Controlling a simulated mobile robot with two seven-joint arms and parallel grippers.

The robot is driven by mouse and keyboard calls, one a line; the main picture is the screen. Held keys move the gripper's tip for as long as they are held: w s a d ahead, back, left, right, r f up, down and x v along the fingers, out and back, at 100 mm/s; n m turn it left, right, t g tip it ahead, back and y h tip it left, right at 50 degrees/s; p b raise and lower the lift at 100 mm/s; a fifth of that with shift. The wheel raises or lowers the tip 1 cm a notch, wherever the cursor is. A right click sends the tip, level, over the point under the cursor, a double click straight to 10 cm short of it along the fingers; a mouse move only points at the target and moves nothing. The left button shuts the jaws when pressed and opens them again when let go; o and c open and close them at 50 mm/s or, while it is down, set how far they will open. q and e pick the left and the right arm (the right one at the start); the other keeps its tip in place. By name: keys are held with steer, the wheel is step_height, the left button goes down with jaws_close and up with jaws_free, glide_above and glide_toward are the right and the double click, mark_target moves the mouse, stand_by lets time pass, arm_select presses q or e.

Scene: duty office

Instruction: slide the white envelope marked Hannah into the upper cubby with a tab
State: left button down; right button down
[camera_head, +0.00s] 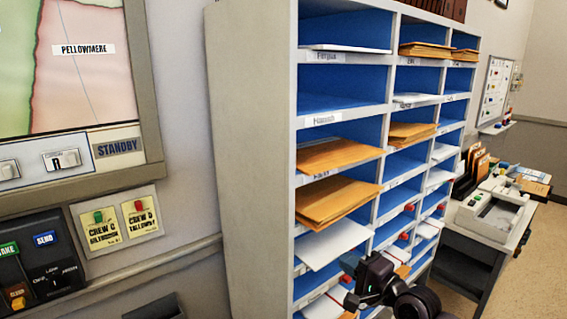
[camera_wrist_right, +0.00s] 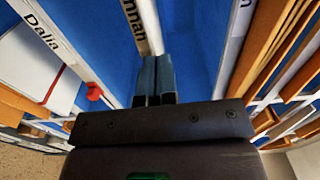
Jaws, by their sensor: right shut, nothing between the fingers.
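My right gripper shows at the lower middle of the head view (camera_head: 352,285), in front of the lower cubbies, and in the wrist view (camera_wrist_right: 155,80). Its fingers are shut with nothing between them. In the wrist view the fingertips are close to a label ending in "nnah" (camera_wrist_right: 140,22), its start cut off. In the head view a label that seems to read Hannah (camera_head: 323,119) is on a shelf lip in the left column; the blue cubby above it (camera_head: 340,90) looks empty. No envelope's marking is readable. My left gripper is not in view.
The grey cubby rack (camera_head: 250,150) holds white and brown envelopes, some jutting out, such as a brown stack (camera_head: 335,200) and a white one (camera_head: 335,243). Red tabs (camera_head: 409,208) mark some cubbies; one is by the Dalia label (camera_wrist_right: 94,92). A desk machine (camera_head: 492,210) stands right.

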steer(key=shift+x, duration=1.9)
steer(key=shift+s+d, duration=0.1)
steer(key=shift+v, duration=1.35)
glide_toward(338, 255)
steer(key=shift+w+a+r+p, duration=0.15)
steer(key=shift+w+a+p, duration=0.25)
steer(key=shift+a+p, duration=0.05)
